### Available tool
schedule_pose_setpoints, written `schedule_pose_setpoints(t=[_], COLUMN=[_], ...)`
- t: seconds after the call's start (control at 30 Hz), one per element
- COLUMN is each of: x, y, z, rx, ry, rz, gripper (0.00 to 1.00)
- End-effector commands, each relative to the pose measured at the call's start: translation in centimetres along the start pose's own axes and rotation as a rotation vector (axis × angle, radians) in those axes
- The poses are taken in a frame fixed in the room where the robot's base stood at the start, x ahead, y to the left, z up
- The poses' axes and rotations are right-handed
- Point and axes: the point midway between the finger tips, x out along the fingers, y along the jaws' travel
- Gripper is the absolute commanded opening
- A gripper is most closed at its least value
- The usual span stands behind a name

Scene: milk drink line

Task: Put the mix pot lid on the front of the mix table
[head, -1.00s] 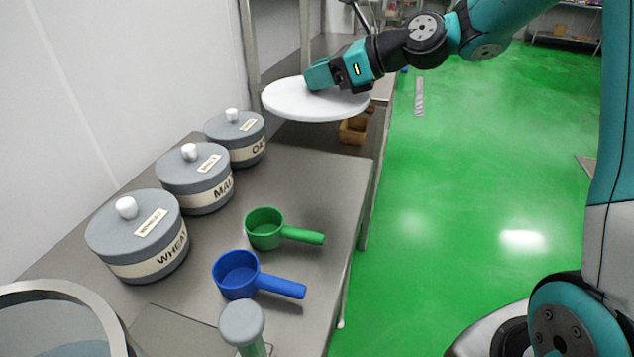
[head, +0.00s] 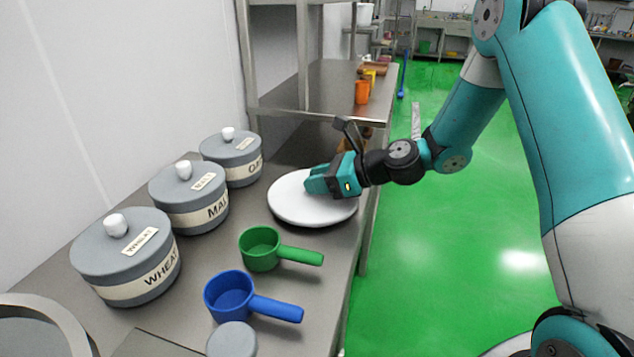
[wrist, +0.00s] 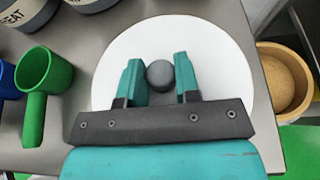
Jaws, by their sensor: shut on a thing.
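The mix pot lid (head: 290,205) is a flat white disc in the head view, level, low at the far right part of the steel mix table (head: 205,258). I cannot tell whether it touches the top or hangs just above it. My gripper (head: 320,182) is over the lid, reaching in from the right. In the wrist view, the fingers of my gripper (wrist: 159,65) stand on both sides of the lid's round grey knob (wrist: 160,76) and are shut on it. The white lid (wrist: 215,50) fills the area under them; the gripper body hides its near part.
Three grey lidded jars (head: 128,262) line the wall side. A green scoop (head: 262,250) and a blue scoop (head: 232,298) lie nearer, handles pointing right. A tan bowl (wrist: 285,80) shows beyond the table edge in the wrist view. A steel shelf (head: 320,95) stands behind.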

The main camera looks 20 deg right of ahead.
Motion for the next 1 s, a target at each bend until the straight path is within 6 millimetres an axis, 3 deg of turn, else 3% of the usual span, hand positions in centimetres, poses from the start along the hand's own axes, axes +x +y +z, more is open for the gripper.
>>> schedule_pose_setpoints(t=[0.33,0.37,0.47,0.8,1.0], x=[0.1,0.1,0.1,-0.2,-3.6], y=[-0.1,-0.1,-0.1,-0.1,-0.2], z=[-0.3,-0.3,-0.3,0.0,-0.1], rx=[-0.001,-0.001,-0.001,-0.001,0.002], ry=[-0.002,-0.001,-0.001,-0.001,-0.001], rz=[-0.001,-0.001,-0.001,-0.002,-0.007], gripper=[0.03,0.35,0.56,0.56,0.56])
